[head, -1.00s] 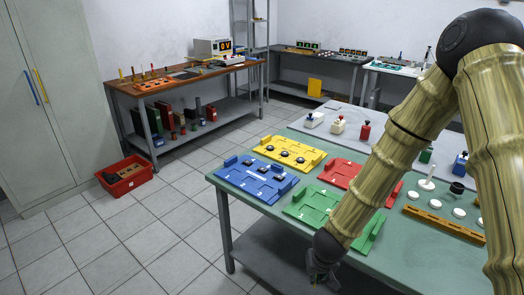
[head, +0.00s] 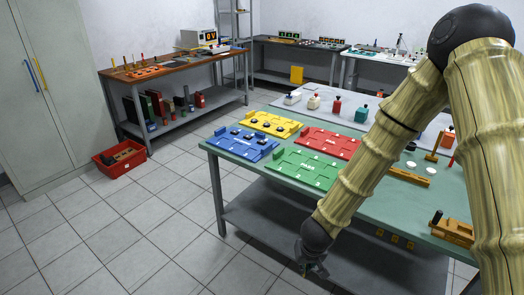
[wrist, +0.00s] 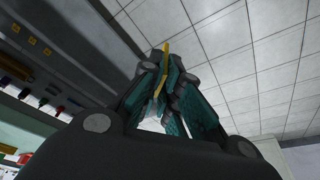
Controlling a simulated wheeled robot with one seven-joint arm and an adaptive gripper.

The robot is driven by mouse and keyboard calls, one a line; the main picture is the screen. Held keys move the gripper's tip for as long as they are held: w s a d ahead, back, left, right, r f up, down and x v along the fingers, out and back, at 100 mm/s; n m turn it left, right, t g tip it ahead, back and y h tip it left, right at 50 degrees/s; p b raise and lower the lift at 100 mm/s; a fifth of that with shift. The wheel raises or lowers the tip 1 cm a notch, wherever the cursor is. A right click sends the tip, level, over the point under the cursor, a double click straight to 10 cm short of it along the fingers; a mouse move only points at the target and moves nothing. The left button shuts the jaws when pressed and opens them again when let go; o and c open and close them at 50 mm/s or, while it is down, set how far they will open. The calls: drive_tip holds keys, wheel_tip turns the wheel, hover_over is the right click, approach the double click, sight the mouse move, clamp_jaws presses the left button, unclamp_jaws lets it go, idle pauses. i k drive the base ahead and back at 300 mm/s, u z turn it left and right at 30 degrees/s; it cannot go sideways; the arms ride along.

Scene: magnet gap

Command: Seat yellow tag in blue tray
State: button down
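The blue tray (head: 232,147) lies at the left front corner of the green-topped table (head: 385,208), with small dark knobs on it. My gripper (head: 312,270) hangs low in front of the table's front edge, below the tabletop and to the right of the blue tray. In the wrist view my gripper's fingers (wrist: 163,75) are closed together around a thin yellow piece (wrist: 165,52), seen edge-on, which looks like the yellow tag. Its face is hidden.
A yellow tray (head: 288,129) with dark knobs, a red tray (head: 330,146) and a green tray (head: 309,173) sit beside the blue one. Bottles stand behind them. A red crate (head: 121,166) is on the floor at left. The tiled floor before the table is open.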

sight(260, 136)
drive_tip(key=z, duration=0.2)
drive_tip(key=k, duration=0.3)
drive_tip(key=u, duration=0.95)
drive_tip(key=i, duration=1.7)
drive_tip(key=z, duration=0.8)
